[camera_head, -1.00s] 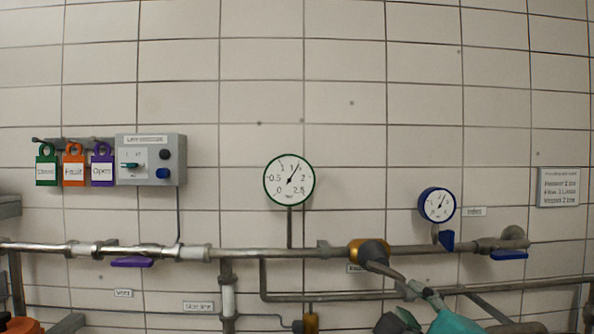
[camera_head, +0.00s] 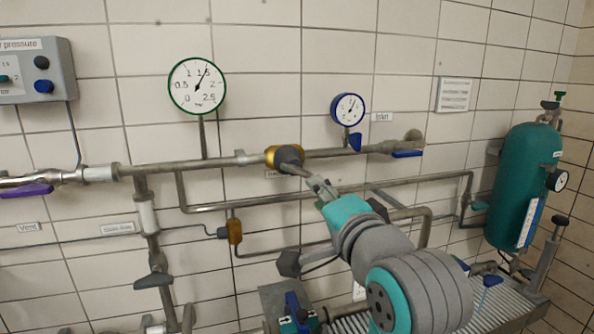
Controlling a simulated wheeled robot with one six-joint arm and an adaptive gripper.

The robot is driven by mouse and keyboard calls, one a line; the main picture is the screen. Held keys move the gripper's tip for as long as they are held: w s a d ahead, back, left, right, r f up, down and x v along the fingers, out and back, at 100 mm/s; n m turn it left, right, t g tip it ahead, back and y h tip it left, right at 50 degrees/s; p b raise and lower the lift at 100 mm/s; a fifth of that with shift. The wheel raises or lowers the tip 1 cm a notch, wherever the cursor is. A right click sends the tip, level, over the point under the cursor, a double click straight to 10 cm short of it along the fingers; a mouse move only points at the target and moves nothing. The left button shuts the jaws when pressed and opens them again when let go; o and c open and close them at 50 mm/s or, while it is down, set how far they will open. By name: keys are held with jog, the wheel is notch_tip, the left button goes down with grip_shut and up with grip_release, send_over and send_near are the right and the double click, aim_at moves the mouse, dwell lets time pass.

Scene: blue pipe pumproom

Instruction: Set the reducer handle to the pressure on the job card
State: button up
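The reducer has a brass body (camera_head: 270,157) and a dark knob on the pipe, and its handle (camera_head: 302,171) points down and right. My gripper (camera_head: 319,185) is at the handle's outer end. The fingers are small and overlap the handle, so their grip is unclear. The green-rimmed gauge (camera_head: 197,86) above the pipe runs from 0 to 2.5, and its needle points up and right, near 1.5. A printed card (camera_head: 453,95) hangs on the wall at the right; its text is too small to read reliably.
A smaller blue-rimmed gauge (camera_head: 347,109) and a blue lever (camera_head: 407,154) are right of the reducer. A purple lever (camera_head: 27,190) is at the left. Lower pipes cross behind my arm. A teal tank (camera_head: 523,187) stands at the right, beside a metal grating (camera_head: 500,305).

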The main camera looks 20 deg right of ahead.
aim_at(300, 174)
jog(key=w+n, duration=0.4)
jog(key=n, duration=0.5)
jog(key=w+n, duration=0.3)
jog(key=n, duration=0.6)
jog(key=w+n, duration=0.4)
jog(key=n, duration=0.4)
jog(key=shift+w+n, duration=0.35)
jog(key=shift+n, duration=0.05)
grip_shut()
